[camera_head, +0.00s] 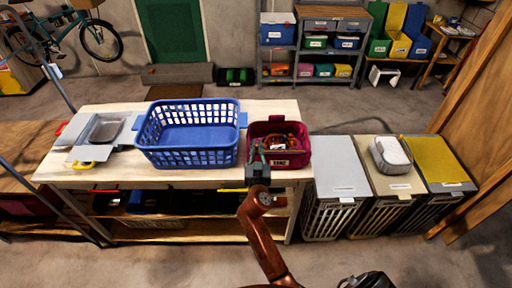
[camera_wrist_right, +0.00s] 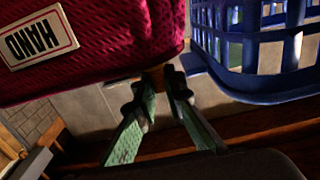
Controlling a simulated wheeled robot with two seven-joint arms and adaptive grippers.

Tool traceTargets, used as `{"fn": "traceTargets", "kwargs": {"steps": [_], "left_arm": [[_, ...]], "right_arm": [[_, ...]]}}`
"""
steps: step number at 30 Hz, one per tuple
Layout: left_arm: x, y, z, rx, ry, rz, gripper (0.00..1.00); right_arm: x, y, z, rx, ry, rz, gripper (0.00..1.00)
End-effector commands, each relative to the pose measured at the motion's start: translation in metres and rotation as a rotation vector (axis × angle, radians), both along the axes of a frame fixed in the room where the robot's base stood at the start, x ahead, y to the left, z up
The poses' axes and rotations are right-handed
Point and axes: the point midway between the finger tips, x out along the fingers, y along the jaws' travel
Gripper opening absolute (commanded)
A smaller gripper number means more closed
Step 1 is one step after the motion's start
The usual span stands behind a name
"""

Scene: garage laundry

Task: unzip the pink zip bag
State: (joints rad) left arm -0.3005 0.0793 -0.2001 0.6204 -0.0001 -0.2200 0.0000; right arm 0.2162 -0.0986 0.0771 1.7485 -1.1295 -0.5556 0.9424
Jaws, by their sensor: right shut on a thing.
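The pink zip bag (camera_head: 298,158) stands on the table's right end, beside the blue basket. Its top looks open in the head view, with reddish-brown items (camera_head: 292,140) inside. In the wrist view its magenta mesh wall (camera_wrist_right: 125,40) and a white label reading HAND (camera_wrist_right: 38,38) fill the upper left. My right gripper (camera_head: 257,150) is at the bag's front left corner. In the wrist view its green fingers (camera_wrist_right: 160,85) close on a small tab at the bag's lower edge, likely the zip pull; the tab is mostly hidden. My left gripper is out of view.
The blue basket (camera_head: 190,158) stands just left of the bag, close to the right gripper. Grey trays (camera_head: 104,128) lie at the table's left end. Lidded hampers (camera_head: 341,180) stand right of the wooden table (camera_head: 100,178).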

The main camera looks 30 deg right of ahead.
Motion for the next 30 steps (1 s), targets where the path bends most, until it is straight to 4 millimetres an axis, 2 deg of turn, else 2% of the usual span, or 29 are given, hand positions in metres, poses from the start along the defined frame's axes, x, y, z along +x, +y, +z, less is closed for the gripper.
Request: {"fn": "traceTargets", "kwargs": {"steps": [9, 19, 23, 30], "left_arm": [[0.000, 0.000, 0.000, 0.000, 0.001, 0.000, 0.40], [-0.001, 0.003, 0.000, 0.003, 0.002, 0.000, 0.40], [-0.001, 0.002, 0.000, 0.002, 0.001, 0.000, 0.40], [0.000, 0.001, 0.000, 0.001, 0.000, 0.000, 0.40]], "right_arm": [[0.001, 0.002, 0.000, 0.000, -0.001, 0.004, 0.29], [0.001, 0.002, 0.006, 0.001, -0.003, 0.003, 0.29], [0.001, 0.002, 0.025, 0.002, -0.007, 0.003, 0.29], [0.001, 0.002, 0.071, 0.001, -0.006, 0.003, 0.29]]}}
